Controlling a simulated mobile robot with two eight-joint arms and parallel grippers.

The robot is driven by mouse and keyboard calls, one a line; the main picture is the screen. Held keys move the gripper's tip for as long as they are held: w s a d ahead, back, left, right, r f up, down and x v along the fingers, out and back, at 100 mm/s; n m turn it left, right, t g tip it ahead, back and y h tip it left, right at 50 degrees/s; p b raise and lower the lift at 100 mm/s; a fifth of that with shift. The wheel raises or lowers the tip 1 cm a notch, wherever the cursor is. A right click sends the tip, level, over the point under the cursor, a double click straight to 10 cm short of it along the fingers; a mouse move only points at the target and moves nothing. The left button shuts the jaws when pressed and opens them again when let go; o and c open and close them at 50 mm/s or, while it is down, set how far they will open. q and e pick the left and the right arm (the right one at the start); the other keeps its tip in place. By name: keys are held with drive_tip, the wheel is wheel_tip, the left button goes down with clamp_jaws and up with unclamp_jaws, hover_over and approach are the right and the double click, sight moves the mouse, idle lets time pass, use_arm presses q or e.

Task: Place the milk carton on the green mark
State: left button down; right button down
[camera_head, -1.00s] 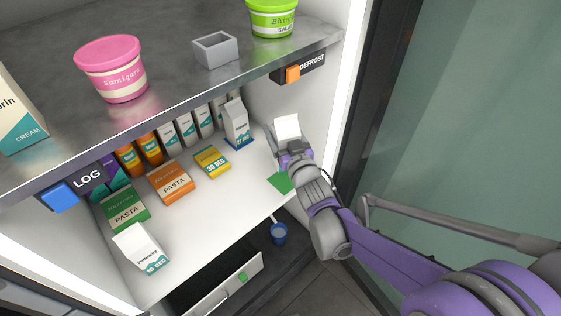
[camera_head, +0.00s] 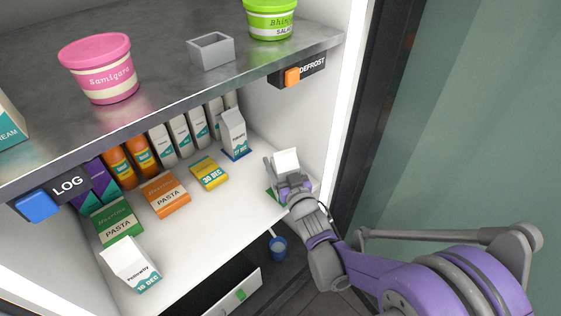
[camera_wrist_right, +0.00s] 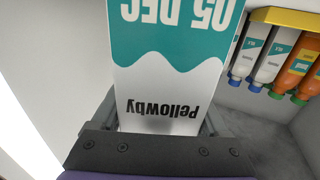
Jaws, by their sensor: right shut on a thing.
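My right gripper (camera_head: 287,178) is shut on a white milk carton (camera_head: 286,161) at the right side of the fridge shelf. In the right wrist view the held carton (camera_wrist_right: 170,60) fills the space between the fingers, with "Pellowby" and "05 DEC" on a teal band, upside down in the picture. The green mark (camera_head: 271,194) lies on the shelf near its front right. My gripper and the carton hide most of it. I cannot tell whether the carton's base touches the shelf. My left gripper is out of view.
A similar carton (camera_head: 234,134) stands behind on a blue mark, and another (camera_head: 131,264) at the front left. Pasta boxes (camera_head: 166,194) and a yellow box (camera_head: 209,172) lie mid-shelf. The side wall is close on the right; the upper shelf (camera_head: 160,95) hangs above.

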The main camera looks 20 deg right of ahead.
unclamp_jaws()
drive_tip(key=s+a+f+g, duration=0.2)
drive_tip(key=s+f+g, duration=0.1)
drive_tip(key=s, duration=0.7)
drive_tip(key=s+a+f+g, duration=0.2)
drive_tip(key=s+g, duration=0.4)
drive_tip(key=s, duration=0.4)
drive_tip(key=s+a+f+g+y+p, duration=0.1)
drive_tip(key=s+f+g, duration=0.3)
drive_tip(key=s, duration=0.6)
drive_tip(key=shift+a+n, duration=0.3)
drive_tip(key=shift+a, duration=0.15)
drive_tip(key=shift+w, duration=0.1)
